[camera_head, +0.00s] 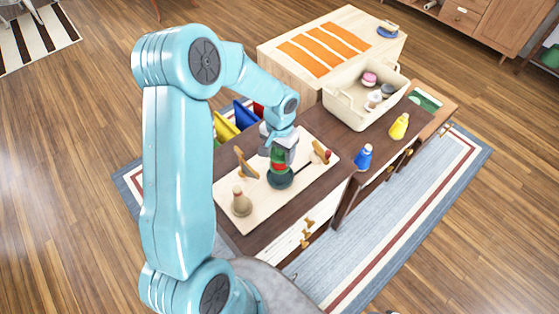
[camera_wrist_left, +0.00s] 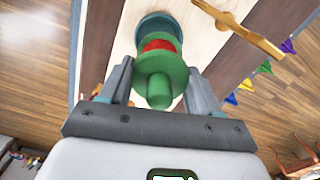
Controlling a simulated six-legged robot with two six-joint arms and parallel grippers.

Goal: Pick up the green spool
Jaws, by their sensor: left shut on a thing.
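The green spool (camera_head: 279,177) stands on a pale board on the dark table, with a red band around its middle. In the left wrist view the spool (camera_wrist_left: 163,72) has a green flange and knob nearest me, the red band behind, and a teal disc at its far end. My left gripper (camera_head: 281,150) comes down from above and is shut on the spool, one finger on each side. Whether the spool's base touches the board is hard to tell. My right gripper is not in view.
The pale board (camera_head: 292,206) also holds a beige peg (camera_head: 241,202), a wooden piece (camera_head: 245,163) and a red-ended wooden piece (camera_head: 321,152). A blue figure (camera_head: 364,157) and yellow figure (camera_head: 399,125) stand right. A cream bin (camera_head: 349,117) is behind.

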